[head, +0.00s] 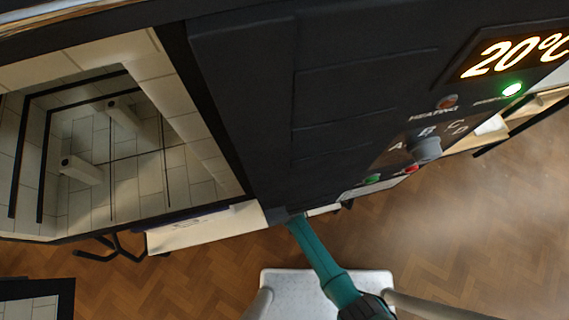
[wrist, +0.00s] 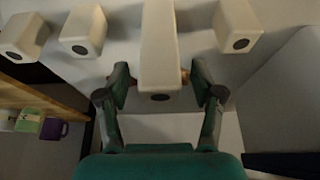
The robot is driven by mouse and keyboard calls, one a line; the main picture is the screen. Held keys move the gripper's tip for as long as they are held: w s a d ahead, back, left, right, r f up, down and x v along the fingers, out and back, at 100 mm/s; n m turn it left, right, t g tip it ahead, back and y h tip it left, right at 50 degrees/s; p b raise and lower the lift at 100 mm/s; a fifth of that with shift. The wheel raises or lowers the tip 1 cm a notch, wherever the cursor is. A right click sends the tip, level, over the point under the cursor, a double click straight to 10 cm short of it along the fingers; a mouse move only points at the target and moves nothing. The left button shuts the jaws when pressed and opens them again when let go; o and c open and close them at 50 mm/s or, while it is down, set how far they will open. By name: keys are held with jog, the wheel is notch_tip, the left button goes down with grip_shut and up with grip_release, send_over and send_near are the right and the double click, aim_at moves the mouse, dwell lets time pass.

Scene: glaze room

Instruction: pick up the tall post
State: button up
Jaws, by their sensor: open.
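The tall post (wrist: 160,45) is a pale, long, square-sided block with a dark round spot on its near end. It is in the middle of the wrist view. My gripper (wrist: 160,78) is open, with one finger on each side of the post. I cannot tell whether either finger touches it. The post looks upright on a grey surface; its far end is cut off by the picture's top edge. In the head view my gripper is hidden behind the dark kiln, and I cannot make out the tall post there.
Shorter pale posts stand left (wrist: 83,30), far left (wrist: 25,38) and right (wrist: 238,25) of the tall one, close to my fingers. A purple mug (wrist: 53,129) sits at the left. The dark kiln (head: 265,90) shows 20°C; its brick-lined chamber (head: 150,60) is open.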

jog(key=shift+c, duration=0.3)
grip_shut()
